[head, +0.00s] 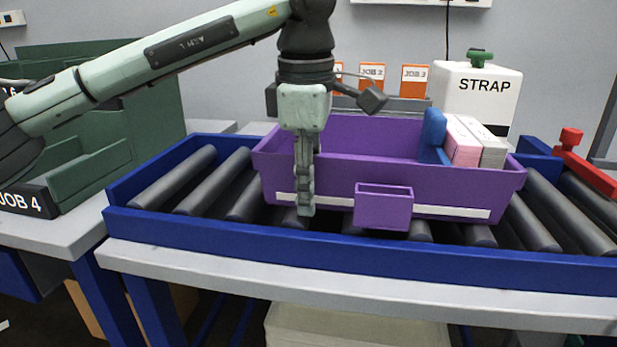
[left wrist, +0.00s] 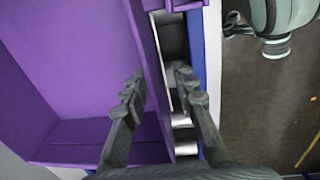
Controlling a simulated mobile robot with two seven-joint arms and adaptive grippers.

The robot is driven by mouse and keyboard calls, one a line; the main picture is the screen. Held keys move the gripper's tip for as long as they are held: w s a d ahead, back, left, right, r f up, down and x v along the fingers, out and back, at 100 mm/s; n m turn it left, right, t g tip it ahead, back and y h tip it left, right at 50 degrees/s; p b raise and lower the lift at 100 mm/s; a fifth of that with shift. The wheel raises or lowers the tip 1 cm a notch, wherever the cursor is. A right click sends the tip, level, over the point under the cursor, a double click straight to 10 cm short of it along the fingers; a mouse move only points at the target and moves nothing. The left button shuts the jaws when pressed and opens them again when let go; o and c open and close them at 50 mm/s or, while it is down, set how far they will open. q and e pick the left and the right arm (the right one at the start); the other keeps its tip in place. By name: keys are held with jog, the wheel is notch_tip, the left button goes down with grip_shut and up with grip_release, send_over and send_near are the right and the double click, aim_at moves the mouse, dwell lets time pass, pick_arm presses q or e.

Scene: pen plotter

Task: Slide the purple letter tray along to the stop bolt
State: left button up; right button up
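The purple letter tray (head: 440,185) sits on the conveyor rollers, holding a blue item and pink and pale blocks at its right end. It fills the left side of the left wrist view (left wrist: 65,75). My left gripper (head: 305,205) points down at the left part of the tray's front wall. In the left wrist view its fingers (left wrist: 160,90) are apart, one over the tray's inside and one outside, with the wall rim between them. Contact cannot be told. A red knobbed piece (head: 570,138), possibly the stop bolt, stands at the far right. My right gripper is not seen.
Blue rails (head: 250,245) edge the roller line (head: 545,225); bare rollers lie on both sides of the tray. A white STRAP box (head: 470,95) stands behind. A green rack (head: 130,120) stands left, beside a JOB 4 label. A small purple pocket (head: 384,208) juts from the tray's front.

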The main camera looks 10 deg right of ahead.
pick_arm(q)
jog(key=shift+c, duration=0.2)
grip_shut()
dwell(0.3)
